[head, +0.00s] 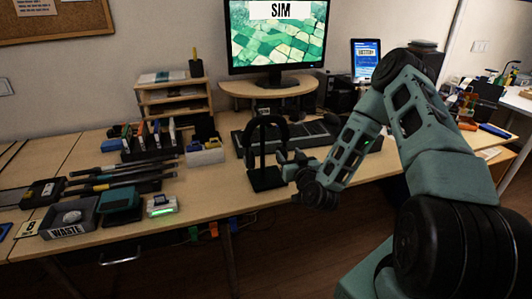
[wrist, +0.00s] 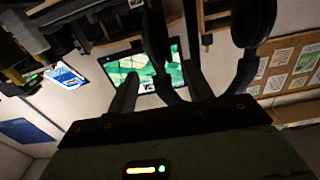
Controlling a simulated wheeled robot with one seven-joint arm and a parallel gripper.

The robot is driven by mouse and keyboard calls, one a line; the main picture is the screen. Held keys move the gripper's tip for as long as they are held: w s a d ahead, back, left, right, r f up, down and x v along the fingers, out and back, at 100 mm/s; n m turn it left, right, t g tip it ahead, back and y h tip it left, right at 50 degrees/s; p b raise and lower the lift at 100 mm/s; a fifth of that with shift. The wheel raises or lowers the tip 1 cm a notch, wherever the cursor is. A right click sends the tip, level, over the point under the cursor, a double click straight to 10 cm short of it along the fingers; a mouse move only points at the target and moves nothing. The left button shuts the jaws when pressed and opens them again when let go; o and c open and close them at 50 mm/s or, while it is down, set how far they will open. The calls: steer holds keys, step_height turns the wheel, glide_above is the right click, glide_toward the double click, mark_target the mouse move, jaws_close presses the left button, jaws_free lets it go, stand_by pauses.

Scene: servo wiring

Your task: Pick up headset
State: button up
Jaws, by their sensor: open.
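The black headset (head: 267,121) hangs upright on a dark stand with a square base (head: 266,181), near the table's front edge in the head view. My gripper (head: 287,160) is open, just right of the stand and below the headset's band. In the wrist view the scene appears upside down; the headset (wrist: 246,72) shows as a dark curve with ear cups, beyond and partly behind my open fingers (wrist: 161,85). Nothing is held. Whether a finger touches the headset or stand cannot be told.
A keyboard (head: 310,134) lies behind the stand, below the monitor (head: 278,38). A white bin (head: 205,153) stands to the left. A waste box (head: 68,217), a teal-topped box (head: 120,203) and a lit device (head: 161,205) sit further left. Front table space right of the lit device is clear.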

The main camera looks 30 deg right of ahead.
steer(key=shift+f+p+x, duration=0.2)
steer(key=shift+p+x, duration=0.45)
steer(key=shift+x, duration=2)
steer(key=shift+a, duration=0.25)
jaws_close()
